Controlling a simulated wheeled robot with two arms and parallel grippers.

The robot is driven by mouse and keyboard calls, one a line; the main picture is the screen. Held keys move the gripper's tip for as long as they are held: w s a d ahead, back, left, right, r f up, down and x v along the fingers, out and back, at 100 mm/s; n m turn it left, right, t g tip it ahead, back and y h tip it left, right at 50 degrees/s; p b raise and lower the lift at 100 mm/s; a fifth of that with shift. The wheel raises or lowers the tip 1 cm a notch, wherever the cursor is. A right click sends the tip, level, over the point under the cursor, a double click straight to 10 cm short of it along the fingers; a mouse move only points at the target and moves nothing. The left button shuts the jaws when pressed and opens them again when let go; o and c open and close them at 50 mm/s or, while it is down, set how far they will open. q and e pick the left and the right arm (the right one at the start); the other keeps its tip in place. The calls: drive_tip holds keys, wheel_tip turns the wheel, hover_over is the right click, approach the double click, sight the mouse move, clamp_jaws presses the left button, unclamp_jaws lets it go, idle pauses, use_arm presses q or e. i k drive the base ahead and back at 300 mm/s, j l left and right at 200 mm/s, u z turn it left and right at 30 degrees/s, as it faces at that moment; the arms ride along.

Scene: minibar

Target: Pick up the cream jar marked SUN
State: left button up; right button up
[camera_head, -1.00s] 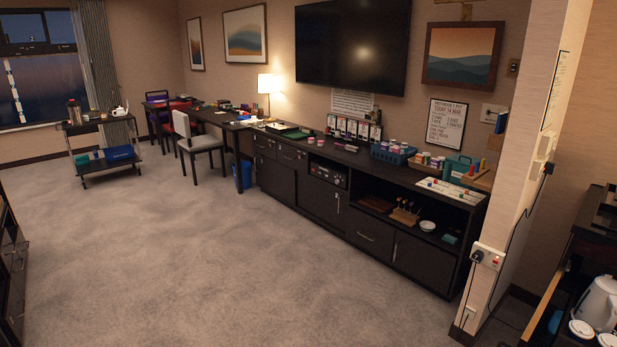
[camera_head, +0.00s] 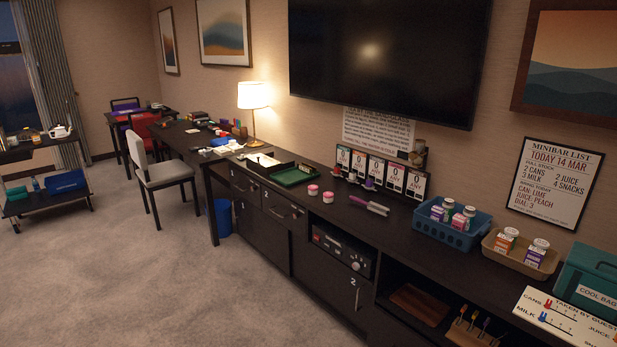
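Two small jars with pink sides, one (camera_head: 313,189) and another (camera_head: 328,197), stand side by side at the front edge of the long dark counter (camera_head: 405,240). They are small in the picture and no marking on them can be read. I cannot tell whether either one is marked SUN. Several white-capped bottles stand in a blue basket (camera_head: 450,232) and on a tan tray (camera_head: 508,256) to the right, with labels too small to read. Neither of my grippers is in view.
A dark tray with a green mat (camera_head: 294,176) lies left of the jars, a pink-handled brush-like item (camera_head: 365,204) to their right. Several number cards (camera_head: 378,172) stand behind. A chair (camera_head: 163,173) stands at the far end. The carpet (camera_head: 150,270) before the counter is clear.

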sight(328, 195)
drive_tip(key=i+z, duration=0.1)
drive_tip(key=i, duration=0.95)
drive_tip(key=i+j, duration=0.2)
drive_tip(key=i, duration=0.85)
drive_tip(key=i+l+z, duration=0.05)
